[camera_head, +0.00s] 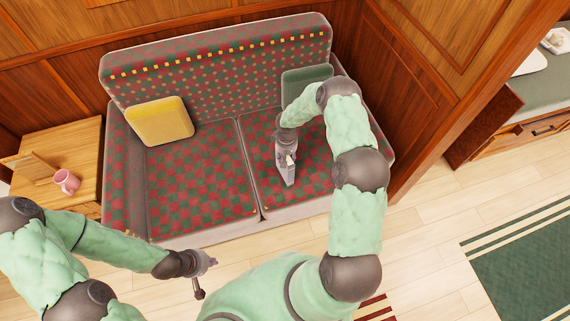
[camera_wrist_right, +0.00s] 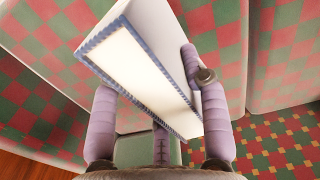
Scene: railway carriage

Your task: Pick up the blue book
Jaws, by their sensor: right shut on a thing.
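The blue book (camera_wrist_right: 140,75) has pale pages and a thin blue cover edge. In the right wrist view it sits tilted between the fingers of my right gripper (camera_wrist_right: 160,100). In the head view my right gripper (camera_head: 286,157) is shut on the book (camera_head: 287,174), which hangs over the right seat of the checked sofa (camera_head: 189,192). I cannot tell whether the book's lower end touches the seat. My left gripper (camera_head: 206,276) is open and empty in front of the sofa's front edge.
A yellow cushion (camera_head: 160,121) leans at the sofa's left, and a green cushion (camera_head: 305,80) is at the right behind my arm. A wooden side table (camera_head: 80,140) on the left holds a pink mug (camera_head: 67,181). Wooden walls enclose the sofa.

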